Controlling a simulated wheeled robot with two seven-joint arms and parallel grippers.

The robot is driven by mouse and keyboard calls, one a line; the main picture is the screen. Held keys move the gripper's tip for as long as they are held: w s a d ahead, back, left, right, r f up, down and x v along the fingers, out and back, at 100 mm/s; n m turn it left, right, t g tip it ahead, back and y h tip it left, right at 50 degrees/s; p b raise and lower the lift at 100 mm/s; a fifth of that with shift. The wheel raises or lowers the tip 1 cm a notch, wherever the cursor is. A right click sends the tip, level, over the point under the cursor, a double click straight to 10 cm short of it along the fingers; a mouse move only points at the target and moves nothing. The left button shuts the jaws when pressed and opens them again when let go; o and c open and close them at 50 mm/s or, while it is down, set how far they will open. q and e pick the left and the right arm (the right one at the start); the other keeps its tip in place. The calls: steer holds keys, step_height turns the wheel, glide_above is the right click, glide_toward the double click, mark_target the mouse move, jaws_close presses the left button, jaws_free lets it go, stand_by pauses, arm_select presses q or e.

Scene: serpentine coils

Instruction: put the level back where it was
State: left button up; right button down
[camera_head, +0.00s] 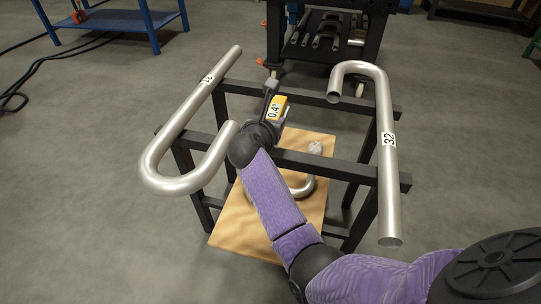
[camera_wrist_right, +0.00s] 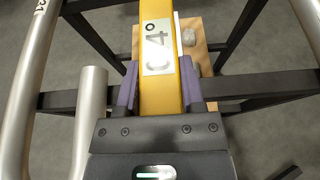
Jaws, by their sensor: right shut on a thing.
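The level (camera_head: 277,107) is a yellow bar with a pale label that appears to read 0.4°. My right gripper (camera_head: 272,116) is shut on it, above the black stand between its two top rails. In the wrist view the level (camera_wrist_right: 157,45) sits between the purple fingers of the right gripper (camera_wrist_right: 160,92). A bent steel pipe (camera_head: 165,160) lies across the rails on the left. Another, labelled 32 (camera_head: 388,175), lies across them on the right. The level is apart from both pipes. My left gripper is not in view.
The black stand's near rail (camera_head: 340,170) crosses under my right arm. Below is a wooden board (camera_head: 240,225) with a curved pipe (camera_head: 302,187) and a small grey lump (camera_head: 315,148). A dark cart (camera_head: 340,60) stands behind; a blue table (camera_head: 110,20) is at back left.

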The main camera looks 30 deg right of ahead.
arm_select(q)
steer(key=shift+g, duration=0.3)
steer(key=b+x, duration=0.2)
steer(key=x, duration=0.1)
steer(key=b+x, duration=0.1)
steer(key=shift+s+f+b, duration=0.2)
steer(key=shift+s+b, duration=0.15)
arm_select(e)
step_height(320, 180, down, 8)
steer(key=c, duration=0.6)
jaws_free()
steer(key=o, duration=0.4)
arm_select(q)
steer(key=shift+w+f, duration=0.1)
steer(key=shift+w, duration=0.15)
arm_select(e)
steer(key=shift+r, duration=0.1)
